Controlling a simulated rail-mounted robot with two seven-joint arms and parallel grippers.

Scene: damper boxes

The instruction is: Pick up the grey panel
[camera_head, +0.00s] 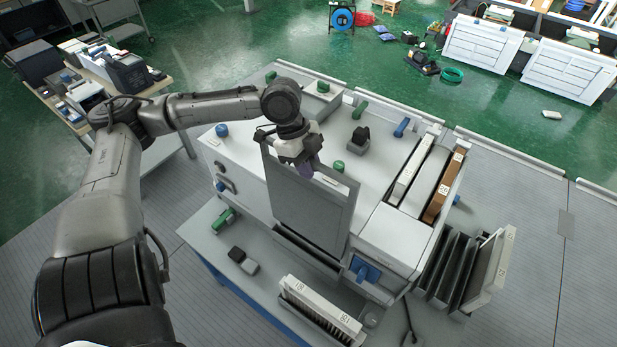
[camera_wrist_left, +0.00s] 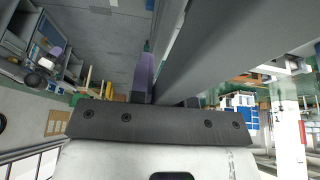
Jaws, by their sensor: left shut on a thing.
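The grey panel (camera_head: 308,212) is a flat rectangular plate hanging nearly upright in front of the white machine in the head view. My left gripper (camera_head: 305,168) is shut on its top edge, near the middle. In the left wrist view the panel (camera_wrist_left: 225,55) runs away from the gripper (camera_wrist_left: 165,95), beside a purple finger. The panel's lower edge is close to the slot at the machine's front; I cannot tell whether it touches. My right gripper is not in view.
The white machine (camera_head: 240,160) has green and blue knobs on top. Dark panels (camera_head: 450,262) stand in a rack at the right. A cluttered table (camera_head: 160,85) is at the left.

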